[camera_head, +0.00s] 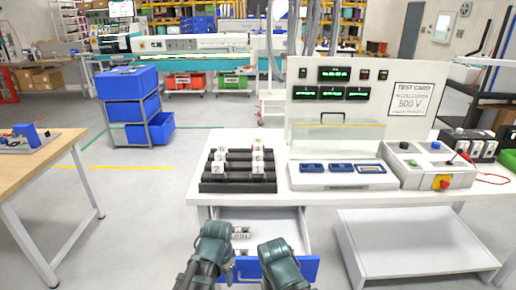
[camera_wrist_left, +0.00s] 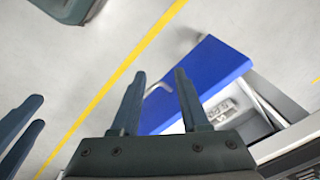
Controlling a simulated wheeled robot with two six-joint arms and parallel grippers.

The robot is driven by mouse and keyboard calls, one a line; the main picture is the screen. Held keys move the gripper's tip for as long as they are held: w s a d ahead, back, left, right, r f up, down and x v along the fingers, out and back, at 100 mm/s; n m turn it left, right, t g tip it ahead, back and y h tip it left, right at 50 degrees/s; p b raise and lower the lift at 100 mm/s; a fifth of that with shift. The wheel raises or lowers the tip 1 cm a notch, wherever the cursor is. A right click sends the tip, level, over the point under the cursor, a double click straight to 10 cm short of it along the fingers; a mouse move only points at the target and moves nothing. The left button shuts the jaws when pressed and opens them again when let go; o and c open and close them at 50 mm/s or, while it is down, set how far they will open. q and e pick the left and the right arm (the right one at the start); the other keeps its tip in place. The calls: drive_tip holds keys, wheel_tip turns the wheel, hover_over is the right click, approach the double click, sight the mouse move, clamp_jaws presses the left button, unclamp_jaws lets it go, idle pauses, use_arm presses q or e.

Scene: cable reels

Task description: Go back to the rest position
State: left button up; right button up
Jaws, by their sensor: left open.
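My left gripper (camera_head: 193,279) is at the bottom of the head view, left of centre, its fingers pointing down. The drawer front (camera_wrist_left: 203,75) lies beyond the left fingers in the wrist view.
The white workbench (camera_head: 220,194) carries a black rack (camera_head: 238,186) with white blocks, a test panel (camera_head: 308,106) and a control box (camera_head: 425,171). A white low stand (camera_head: 415,245) is right of the drawer. A wooden table (camera_head: 40,155) is at left. Floor between is clear.

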use_arm(q)
drive_tip(key=s+a+n, duration=0.4)
drive_tip(key=a+n, duration=0.2)
drive_tip(key=n, duration=0.2)
drive_tip(key=s+d+r+m+p, duration=0.1)
drive_tip(key=s+d, duration=0.1)
drive_tip(key=d, duration=0.3)
drive_tip(key=s+d+r+m+g+y+p, duration=0.1)
drive_tip(key=s+d+r+m+p, duration=0.1)
drive_tip(key=d, duration=0.3)
drive_tip(key=shift+s+d+r+m+g, duration=0.15)
drive_tip(key=shift+s+d+m+g, duration=0.15)
drive_tip(key=shift+s, duration=0.45)
use_arm(e)
wheel_tip(320, 180, up, 3)
drive_tip(key=shift+r, duration=0.15)
